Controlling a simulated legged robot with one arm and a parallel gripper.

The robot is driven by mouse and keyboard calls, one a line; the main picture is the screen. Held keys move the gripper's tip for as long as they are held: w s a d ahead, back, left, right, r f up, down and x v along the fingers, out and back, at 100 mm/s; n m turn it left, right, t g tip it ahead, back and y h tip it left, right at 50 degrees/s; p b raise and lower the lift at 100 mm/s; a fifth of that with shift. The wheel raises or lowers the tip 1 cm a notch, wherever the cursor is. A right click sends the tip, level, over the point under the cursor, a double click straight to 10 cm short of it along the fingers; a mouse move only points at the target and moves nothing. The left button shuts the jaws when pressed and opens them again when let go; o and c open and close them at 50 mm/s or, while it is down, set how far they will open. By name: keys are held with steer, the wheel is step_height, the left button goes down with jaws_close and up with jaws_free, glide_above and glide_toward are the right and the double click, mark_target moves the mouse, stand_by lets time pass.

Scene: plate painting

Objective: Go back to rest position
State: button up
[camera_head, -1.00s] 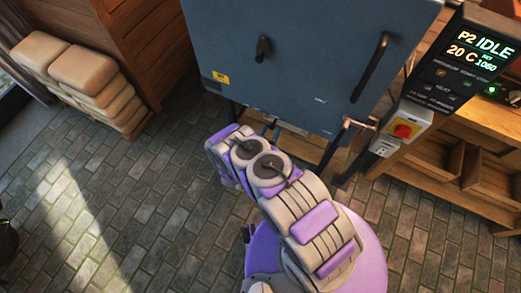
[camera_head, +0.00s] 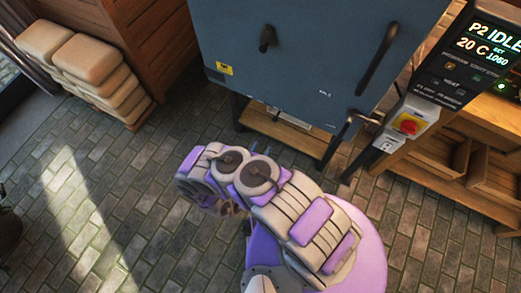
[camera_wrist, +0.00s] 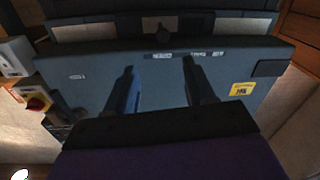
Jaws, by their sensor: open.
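My gripper (camera_wrist: 160,85) shows in the wrist view as two dark fingers held apart, with nothing between them. It is open and empty. Behind the fingers is the blue-grey kiln door (camera_wrist: 95,75), which appears upside down there. In the head view my arm is folded and bent to the left in front of the kiln (camera_head: 300,60). The gripper's fingertips are mostly hidden behind the arm there. The kiln door is shut in the head view, with a long dark handle on its right side.
A control panel (camera_head: 465,60) reading "P2 IDLE" stands right of the kiln, with a red button (camera_head: 408,124) below it. Wooden shelving (camera_head: 450,160) is at the right. Stacked beige sacks (camera_head: 85,65) lie at the left beside a wooden cabinet (camera_head: 140,45). Brick floor (camera_head: 110,200) is clear at the left.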

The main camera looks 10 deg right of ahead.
steer(key=shift+a, duration=0.25)
